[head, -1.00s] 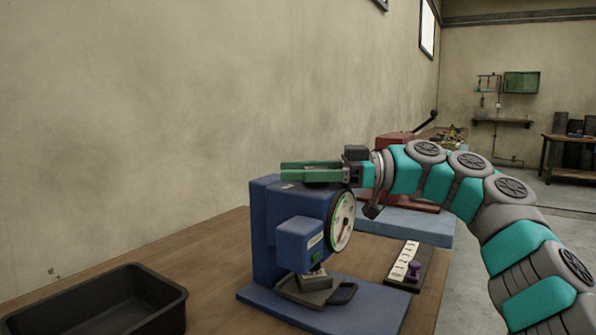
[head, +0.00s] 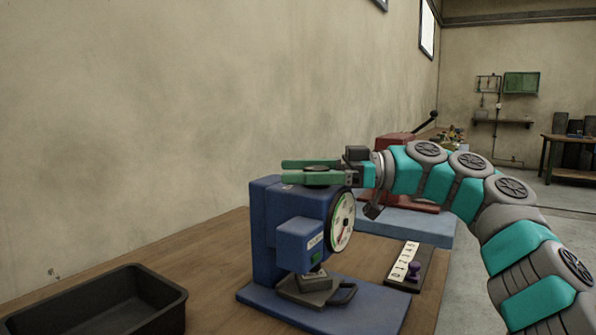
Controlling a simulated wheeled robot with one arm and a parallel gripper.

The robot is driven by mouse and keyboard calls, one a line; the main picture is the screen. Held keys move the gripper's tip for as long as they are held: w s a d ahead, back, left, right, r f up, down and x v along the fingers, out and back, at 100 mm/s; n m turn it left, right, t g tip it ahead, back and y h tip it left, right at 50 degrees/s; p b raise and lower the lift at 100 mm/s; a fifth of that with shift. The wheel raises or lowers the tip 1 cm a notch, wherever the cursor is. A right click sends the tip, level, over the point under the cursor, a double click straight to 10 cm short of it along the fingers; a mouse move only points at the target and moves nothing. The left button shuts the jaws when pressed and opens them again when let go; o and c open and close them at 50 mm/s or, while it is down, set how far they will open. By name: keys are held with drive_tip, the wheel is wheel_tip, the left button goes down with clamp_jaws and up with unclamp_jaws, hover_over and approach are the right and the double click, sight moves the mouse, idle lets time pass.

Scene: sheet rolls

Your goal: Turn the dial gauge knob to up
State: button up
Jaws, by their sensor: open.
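A blue machine (head: 266,232) stands on the table with a round white dial gauge (head: 342,222) on its right side, seen at a steep angle. I cannot make out a knob on the gauge; my gripper and the machine body may hide it. My gripper (head: 283,170) has green fingers, lies roughly level and points left over the top of the blue machine. The fingers are apart with nothing seen between them. Whether the lower finger touches the machine top, I cannot tell.
A black tray (head: 176,300) sits at the front left of the wooden table (head: 205,257). A red machine (head: 397,150) stands behind my arm. Bare tabletop lies left of the blue machine.

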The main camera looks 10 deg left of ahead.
drive_tip(key=shift+v, duration=3.9)
